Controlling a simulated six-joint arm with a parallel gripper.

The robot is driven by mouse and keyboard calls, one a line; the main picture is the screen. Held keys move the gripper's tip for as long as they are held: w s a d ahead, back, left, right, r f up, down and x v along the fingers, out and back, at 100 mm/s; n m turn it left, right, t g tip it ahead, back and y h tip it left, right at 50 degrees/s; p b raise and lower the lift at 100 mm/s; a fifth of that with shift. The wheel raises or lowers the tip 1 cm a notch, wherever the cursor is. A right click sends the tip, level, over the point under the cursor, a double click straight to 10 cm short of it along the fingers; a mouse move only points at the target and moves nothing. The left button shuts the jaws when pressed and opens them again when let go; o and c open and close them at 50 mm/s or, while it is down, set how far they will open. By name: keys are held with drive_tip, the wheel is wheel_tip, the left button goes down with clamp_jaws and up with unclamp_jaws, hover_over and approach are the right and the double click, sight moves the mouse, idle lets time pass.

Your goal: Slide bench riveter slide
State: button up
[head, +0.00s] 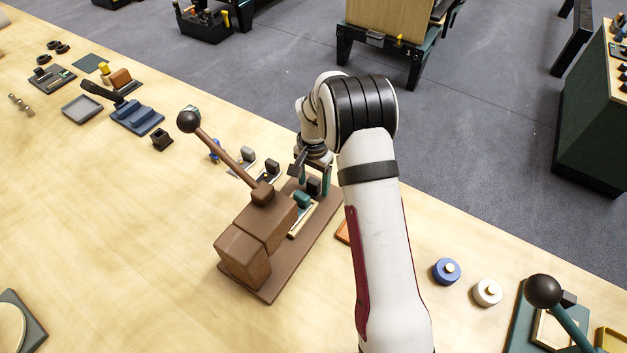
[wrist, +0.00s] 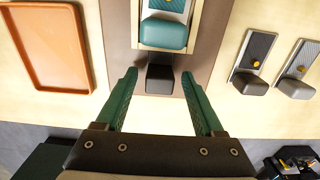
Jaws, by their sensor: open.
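The bench riveter is a brown machine (head: 243,257) on a flat brown base plate (head: 290,275), with a long lever ending in a dark ball. Its slide appears to be the teal block (head: 302,200) on a ribbed plate between cream rails. In the wrist view the teal block (wrist: 164,36) lies just beyond my fingertips. A dark block (wrist: 159,79) stands at the end of the base plate, between my fingertips and clear of both. My gripper (wrist: 160,76) is open and empty; in the head view it (head: 314,184) reaches down at the plate's far end.
An orange tray (wrist: 48,45) lies left of the base plate in the wrist view. Two small slide pieces with dark grey knobs (wrist: 249,83) (wrist: 294,88) lie to the right. Blue (head: 446,271) and white (head: 487,292) round pieces sit right of my arm.

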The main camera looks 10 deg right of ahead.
wheel_tip(320, 180, up, 16)
idle(0.3)
drive_tip(key=shift+f, duration=0.1)
